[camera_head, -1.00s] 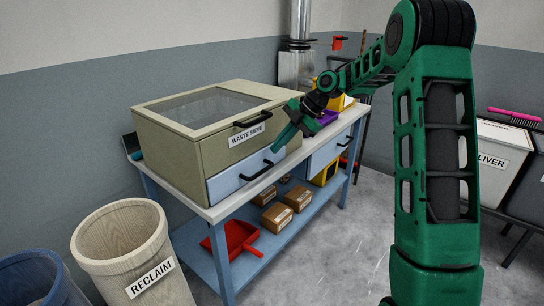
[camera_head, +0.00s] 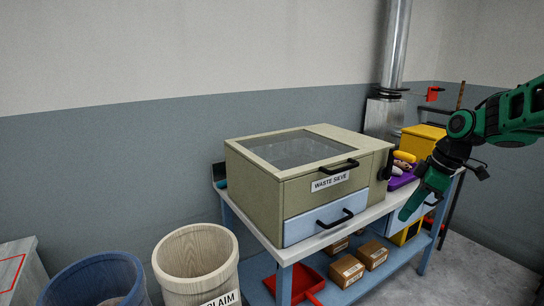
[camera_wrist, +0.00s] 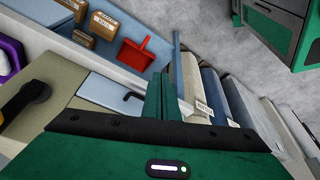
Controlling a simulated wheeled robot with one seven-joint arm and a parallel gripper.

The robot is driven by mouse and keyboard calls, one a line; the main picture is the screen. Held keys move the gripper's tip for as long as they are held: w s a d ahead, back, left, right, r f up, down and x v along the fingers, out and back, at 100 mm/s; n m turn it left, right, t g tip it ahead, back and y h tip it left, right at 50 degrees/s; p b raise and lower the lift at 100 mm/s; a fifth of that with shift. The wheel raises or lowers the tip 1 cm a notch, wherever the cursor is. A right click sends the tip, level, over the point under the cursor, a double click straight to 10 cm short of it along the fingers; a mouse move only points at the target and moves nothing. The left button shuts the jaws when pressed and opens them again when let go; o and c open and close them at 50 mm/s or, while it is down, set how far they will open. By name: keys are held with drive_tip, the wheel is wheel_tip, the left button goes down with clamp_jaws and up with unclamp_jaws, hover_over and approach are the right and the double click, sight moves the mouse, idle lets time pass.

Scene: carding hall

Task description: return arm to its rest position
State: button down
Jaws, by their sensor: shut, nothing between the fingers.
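My gripper (camera_head: 414,205) is at the right in the head view, in front of the bench and right of the waste sieve (camera_head: 254,201). It points downward and its fingers are together with nothing between them. In the wrist view my gripper (camera_wrist: 163,92) shows its green fingers closed, above the bench edge. The sieve is a beige box with a glazed lid. Its blue drawer (camera_head: 300,229) looks shut in the head view. The drawer handle also shows beside the fingers in the wrist view. Most of my arm is outside the head view.
The reclaim bin (camera_head: 196,262) and a blue bin (camera_head: 98,281) stand at left. Bare floor (camera_head: 480,272) lies at right.

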drive_tip(key=s+d+f+m+g+h, duration=0.1)
drive_tip(key=s+d+f+m, duration=0.1)
drive_tip(key=s+m, duration=0.7)
drive_tip(key=s+d+f+m+g+h, duration=0.1)
drive_tip(key=s+m, duration=0.8)
drive_tip(key=s, duration=1.3)
wheel_tip(320, 180, down, 2)
drive_tip(key=shift+s+d+h, duration=0.35)
drive_tip(key=shift+d+h, duration=0.05)
drive_tip(key=shift+d, duration=0.5)
